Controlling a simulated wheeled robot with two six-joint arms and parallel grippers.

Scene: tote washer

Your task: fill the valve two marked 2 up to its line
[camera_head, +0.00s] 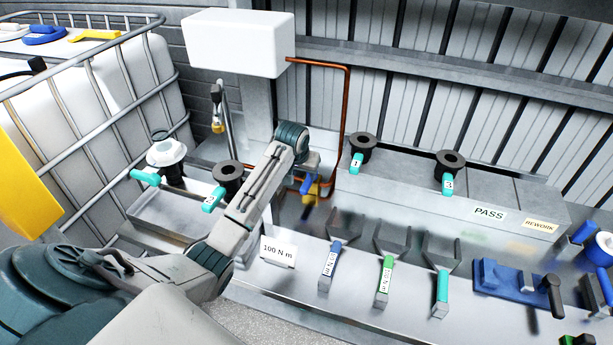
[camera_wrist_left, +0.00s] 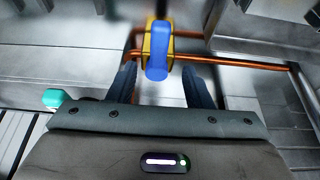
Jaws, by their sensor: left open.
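The valve marked 2 (camera_head: 228,174) is a black ring-topped body with a teal handle (camera_head: 212,201), standing on the metal bench left of my left forearm. My left gripper (camera_head: 308,180) is away to its right, at a blue lever (camera_head: 306,186) on a yellow valve body (camera_head: 313,195) on the copper pipe. In the left wrist view, my left gripper (camera_wrist_left: 163,75) is open, with the blue lever (camera_wrist_left: 158,50) and yellow body (camera_wrist_left: 146,47) between and just beyond its fingers. Contact cannot be told. No fill line can be made out. My right gripper is not in view.
Valves marked 1 (camera_head: 363,150) and 3 (camera_head: 450,163) stand on the back ledge. A white-topped valve (camera_head: 166,153) is at left. A white tank (camera_head: 240,45) feeds the copper pipe (camera_head: 346,110). Several handled tools, including a blue one (camera_head: 330,265), line the front. A caged container (camera_head: 110,100) bounds the left.

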